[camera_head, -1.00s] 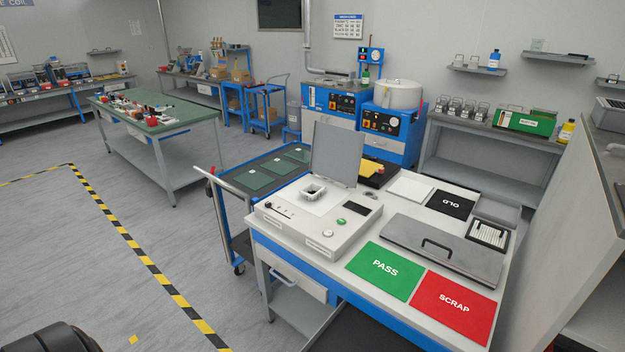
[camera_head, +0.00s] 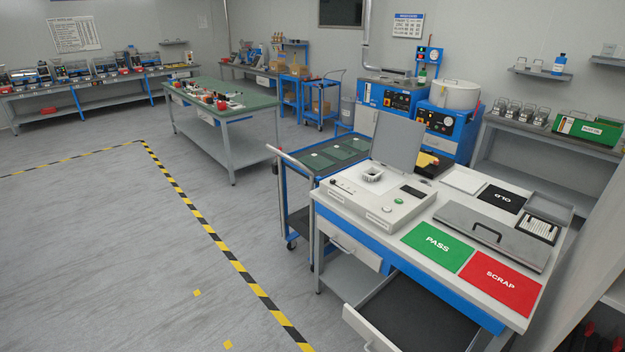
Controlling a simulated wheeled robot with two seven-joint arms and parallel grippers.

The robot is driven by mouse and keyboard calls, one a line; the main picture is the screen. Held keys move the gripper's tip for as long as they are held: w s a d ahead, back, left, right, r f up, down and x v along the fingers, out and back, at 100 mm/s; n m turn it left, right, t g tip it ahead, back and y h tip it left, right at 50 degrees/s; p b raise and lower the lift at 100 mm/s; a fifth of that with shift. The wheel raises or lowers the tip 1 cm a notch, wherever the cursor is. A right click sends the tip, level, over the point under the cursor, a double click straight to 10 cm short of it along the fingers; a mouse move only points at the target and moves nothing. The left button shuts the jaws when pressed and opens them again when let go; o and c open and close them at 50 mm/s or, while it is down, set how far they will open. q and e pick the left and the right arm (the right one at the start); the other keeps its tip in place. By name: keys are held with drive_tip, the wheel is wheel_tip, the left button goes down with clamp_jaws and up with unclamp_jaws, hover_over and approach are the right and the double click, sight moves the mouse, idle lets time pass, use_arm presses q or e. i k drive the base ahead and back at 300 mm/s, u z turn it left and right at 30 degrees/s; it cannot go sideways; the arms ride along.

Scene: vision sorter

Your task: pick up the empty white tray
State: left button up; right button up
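A flat white pad or shallow tray (camera_head: 463,180) lies on the table behind the box, left of the black OLD mat (camera_head: 502,198). Neither of my grippers is in view.
The worktable also holds a green PASS mat (camera_head: 437,246), a red SCRAP mat (camera_head: 499,283) and a grey handled cover (camera_head: 490,236). A drawer (camera_head: 410,312) stands open at the table's front. A blue cart (camera_head: 325,165) adjoins its left. Floor at left is clear.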

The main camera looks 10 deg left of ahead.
sight(372, 173)
drive_tip(key=u, duration=0.9)
drive_tip(key=i, duration=1)
drive_tip(key=u, duration=0.2)
